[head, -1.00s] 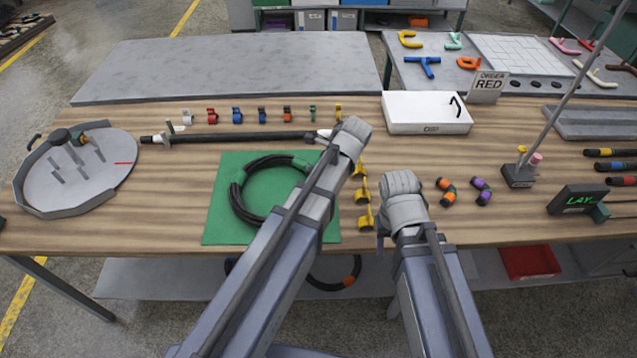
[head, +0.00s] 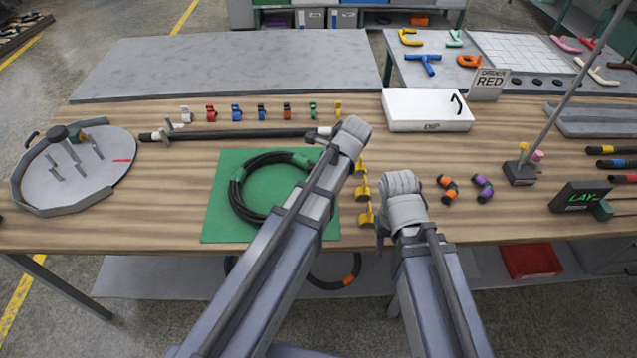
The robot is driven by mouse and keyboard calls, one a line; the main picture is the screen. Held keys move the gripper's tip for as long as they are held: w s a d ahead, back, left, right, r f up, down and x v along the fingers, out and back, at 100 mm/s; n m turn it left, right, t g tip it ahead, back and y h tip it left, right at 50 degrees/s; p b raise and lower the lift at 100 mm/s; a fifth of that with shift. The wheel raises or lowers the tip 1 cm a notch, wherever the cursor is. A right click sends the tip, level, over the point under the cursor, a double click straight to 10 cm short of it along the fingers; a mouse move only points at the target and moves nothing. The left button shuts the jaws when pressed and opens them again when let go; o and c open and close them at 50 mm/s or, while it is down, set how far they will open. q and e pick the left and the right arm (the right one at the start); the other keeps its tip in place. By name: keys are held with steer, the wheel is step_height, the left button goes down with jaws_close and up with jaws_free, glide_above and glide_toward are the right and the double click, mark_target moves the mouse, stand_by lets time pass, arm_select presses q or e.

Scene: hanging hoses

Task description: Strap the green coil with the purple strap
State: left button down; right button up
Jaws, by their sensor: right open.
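The green coil is a black hose coil with green bands (head: 239,205), lying on a green square mat (head: 215,228). My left arm crosses over the coil's right side and hides part of it. The purple strap (head: 482,188) is a small black-and-purple piece on the table, right of a similar orange one. My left gripper (head: 316,136) is beyond the mat, by the right end of a black bar; its fingers are mostly hidden by the wrist. My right gripper (head: 381,236) is open, pointing down near the table's front edge, left of the purple strap and apart from it.
An orange-and-black strap (head: 447,188) lies beside the purple one. Yellow clips (head: 363,187) stand between my arms. A thin post on a dark base (head: 520,174), a LAY display (head: 580,198) and a white box (head: 427,111) also stand on the table. A round tray (head: 75,165) is at left.

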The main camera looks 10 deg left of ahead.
arm_select(q)
steer(key=shift+f+b, duration=0.45)
steer(key=shift+f, duration=0.05)
steer(key=shift+s+d+f+b, duration=0.2)
steer(key=shift+s+f+b, duration=0.35)
steer(key=shift+b, duration=0.3)
steer(key=shift+s+a, duration=0.1)
steer(key=shift+s, duration=0.15)
stand_by(0.5)
steer(key=shift+w+a+r+p, duration=0.25)
steer(key=shift+r+p, duration=0.25)
steer(key=shift+p, duration=0.15)
steer(key=shift+w+a+r+p, duration=0.1)
steer(key=shift+w+r+p, duration=0.1)
steer(key=shift+r+p, duration=0.35)
steer(key=shift+w+d+r+p, duration=0.15)
steer(key=shift+w+r+p, duration=0.05)
steer(key=shift+r+p, duration=0.8)
steer(key=shift+w+d+r+p, duration=0.1)
steer(key=shift+w+r+p, duration=0.05)
steer(key=shift+r+p, duration=1.35)
steer(key=shift+f, duration=0.1)
